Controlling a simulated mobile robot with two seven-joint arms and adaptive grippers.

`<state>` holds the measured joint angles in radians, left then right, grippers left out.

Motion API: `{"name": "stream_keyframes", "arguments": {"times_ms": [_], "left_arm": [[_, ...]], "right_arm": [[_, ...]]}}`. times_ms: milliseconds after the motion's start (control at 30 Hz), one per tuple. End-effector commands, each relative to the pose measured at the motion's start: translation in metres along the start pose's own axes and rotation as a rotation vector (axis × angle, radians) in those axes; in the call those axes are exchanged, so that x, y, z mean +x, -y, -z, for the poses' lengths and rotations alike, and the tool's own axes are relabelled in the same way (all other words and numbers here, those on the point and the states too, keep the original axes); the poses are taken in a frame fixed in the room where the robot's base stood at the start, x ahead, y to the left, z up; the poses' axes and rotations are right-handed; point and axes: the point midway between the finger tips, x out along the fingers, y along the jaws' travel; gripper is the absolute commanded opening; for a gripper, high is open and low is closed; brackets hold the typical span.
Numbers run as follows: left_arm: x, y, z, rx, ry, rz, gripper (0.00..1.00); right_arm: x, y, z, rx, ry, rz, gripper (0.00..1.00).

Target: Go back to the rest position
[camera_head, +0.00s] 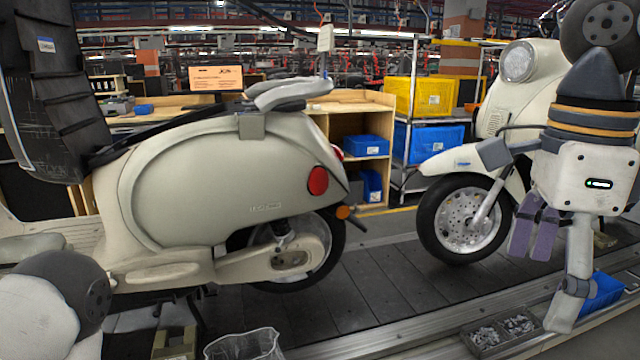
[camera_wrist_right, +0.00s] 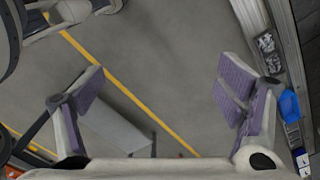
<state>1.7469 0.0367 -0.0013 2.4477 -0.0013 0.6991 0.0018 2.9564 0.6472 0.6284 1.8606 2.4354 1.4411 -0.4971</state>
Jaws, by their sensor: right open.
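My right gripper (camera_head: 553,268) hangs at the right of the head view, fingers pointing down, in front of the second cream scooter (camera_head: 518,95). It also shows in the right wrist view (camera_wrist_right: 160,92). Its purple-padded fingers are wide apart, with nothing between them but grey floor and a yellow line below. My left gripper is not in view. Part of my left arm (camera_head: 50,305) shows at the lower left edge.
A cream scooter (camera_head: 210,180) stands on the slat conveyor (camera_head: 380,290) in the middle. Small parts bins (camera_head: 485,335) and a blue bin (camera_head: 603,292) sit low at the right. A clear container (camera_head: 245,345) stands at the front. Yellow (camera_head: 420,97) and blue crates (camera_head: 425,143) fill a rack behind.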

Motion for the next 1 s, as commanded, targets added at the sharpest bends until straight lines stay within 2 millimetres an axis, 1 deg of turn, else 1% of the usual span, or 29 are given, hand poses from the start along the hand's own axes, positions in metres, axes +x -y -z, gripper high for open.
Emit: {"name": "stream_keyframes", "arguments": {"times_ms": [33,67,133,167,200,233,267,300,367,400,433,467,500,533,567,600,633,667,700,800,900,1000], "left_arm": [[-0.001,0.000,0.001,-0.002,-0.002,-0.001,0.40],[-0.001,0.000,0.001,-0.002,-0.002,-0.002,0.40],[-0.001,0.000,0.001,-0.002,-0.002,-0.001,0.40],[-0.001,0.000,0.001,-0.002,-0.002,-0.001,0.40],[-0.001,0.000,0.000,-0.002,-0.001,-0.001,0.40],[-0.001,0.000,0.000,-0.002,-0.001,-0.001,0.40],[-0.001,0.000,0.000,-0.002,-0.001,-0.001,0.40],[0.000,0.000,0.000,-0.002,0.000,-0.001,0.40],[0.000,0.000,0.000,-0.002,0.000,-0.001,0.40],[0.000,0.000,0.000,-0.002,0.000,-0.001,0.40],[0.000,0.000,0.000,-0.002,0.000,-0.001,0.40],[0.000,0.000,0.000,-0.002,-0.001,-0.001,0.40],[-0.001,0.000,0.000,-0.002,-0.001,-0.001,0.40],[-0.001,0.000,0.000,-0.002,-0.001,-0.001,0.40],[-0.001,0.000,0.000,-0.002,-0.001,-0.001,0.40],[-0.001,0.000,0.001,-0.002,-0.002,-0.001,0.40],[-0.001,0.000,0.001,-0.002,-0.002,-0.001,0.40],[-0.001,0.000,0.001,-0.002,-0.002,-0.001,0.40],[-0.001,0.000,0.001,-0.002,-0.002,-0.001,0.40],[-0.001,0.000,0.001,-0.002,-0.003,-0.001,0.40],[-0.001,0.000,0.001,-0.002,-0.003,-0.001,0.40],[-0.001,0.000,0.001,-0.002,-0.003,-0.001,0.40]], "right_arm": [[0.000,0.000,0.000,0.000,0.000,0.000,0.86],[0.004,0.002,0.002,0.000,-0.014,0.004,0.86],[0.027,0.015,0.011,-0.004,-0.091,0.033,0.86],[0.042,0.024,0.017,-0.013,-0.146,0.057,0.86],[0.070,0.039,0.029,-0.041,-0.242,0.100,0.86],[0.093,0.051,0.040,-0.080,-0.324,0.139,0.86],[0.119,0.063,0.051,-0.142,-0.410,0.182,0.86],[0.153,0.076,0.063,-0.258,-0.510,0.240,0.86],[0.202,0.086,0.072,-0.476,-0.607,0.304,0.86],[0.236,0.084,0.072,-0.646,-0.634,0.326,0.86],[0.262,0.077,0.070,-0.782,-0.635,0.330,0.86],[0.288,0.064,0.067,-0.922,-0.618,0.323,0.86],[0.321,0.041,0.063,-1.096,-0.573,0.300,0.86],[0.342,0.021,0.061,-1.214,-0.528,0.275,0.86],[0.360,-0.002,0.060,-1.320,-0.476,0.244,0.86],[0.381,-0.034,0.059,-1.447,-0.399,0.196,0.86],[0.394,-0.058,0.061,-1.532,-0.341,0.157,0.86],[0.403,-0.082,0.063,-1.606,-0.280,0.117,0.86],[0.413,-0.112,0.066,-1.690,-0.203,0.066,0.86],[0.423,-0.172,0.076,-1.833,-0.042,-0.043,0.86],[0.424,-0.205,0.083,-1.904,0.054,-0.105,0.86],[0.424,-0.216,0.085,-1.925,0.087,-0.124,0.86]]}}
